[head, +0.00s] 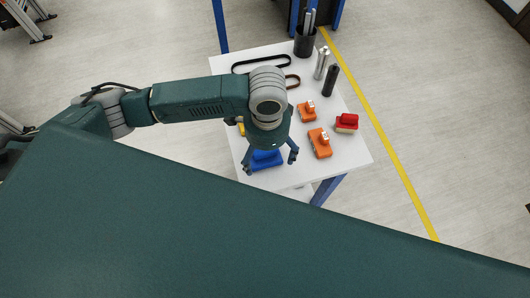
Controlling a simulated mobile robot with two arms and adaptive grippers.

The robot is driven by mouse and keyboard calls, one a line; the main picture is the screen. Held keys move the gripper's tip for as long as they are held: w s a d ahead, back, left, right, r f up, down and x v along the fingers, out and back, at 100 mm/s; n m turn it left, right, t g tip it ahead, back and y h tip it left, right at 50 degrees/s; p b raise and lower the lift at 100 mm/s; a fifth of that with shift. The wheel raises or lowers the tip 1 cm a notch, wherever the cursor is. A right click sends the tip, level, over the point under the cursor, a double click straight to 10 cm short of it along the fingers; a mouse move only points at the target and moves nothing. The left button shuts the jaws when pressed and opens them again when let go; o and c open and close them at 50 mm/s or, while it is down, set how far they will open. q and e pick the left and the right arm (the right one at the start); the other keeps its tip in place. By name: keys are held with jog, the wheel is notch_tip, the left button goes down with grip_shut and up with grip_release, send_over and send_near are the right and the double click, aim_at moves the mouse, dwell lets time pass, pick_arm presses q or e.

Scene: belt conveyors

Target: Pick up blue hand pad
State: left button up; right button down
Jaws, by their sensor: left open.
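The blue hand pad (266,160) lies on the white table near its front left edge. My left gripper (270,164) is open above it, with one finger to the left and one to the right of the pad. The gripper body hides the back part of the pad. I cannot tell whether the fingers touch it. My right gripper is not in view.
Something yellow shows beside my gripper.

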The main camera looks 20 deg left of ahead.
aim_at(266, 159)
pick_arm(q)
notch_tip(266, 159, down, 2)
jog(key=shift+a+f, duration=0.1)
jog(key=shift+f, duration=0.3)
jog(key=c, duration=1.2)
jog(key=shift+c, duration=0.2)
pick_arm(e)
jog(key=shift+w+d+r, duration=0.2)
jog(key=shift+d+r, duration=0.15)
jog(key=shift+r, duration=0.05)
pick_arm(q)
jog(key=shift+r, duration=0.1)
notch_tip(266, 159, up, 20)
jog(key=shift+b, duration=0.55)
jog(key=shift+c, duration=0.2)
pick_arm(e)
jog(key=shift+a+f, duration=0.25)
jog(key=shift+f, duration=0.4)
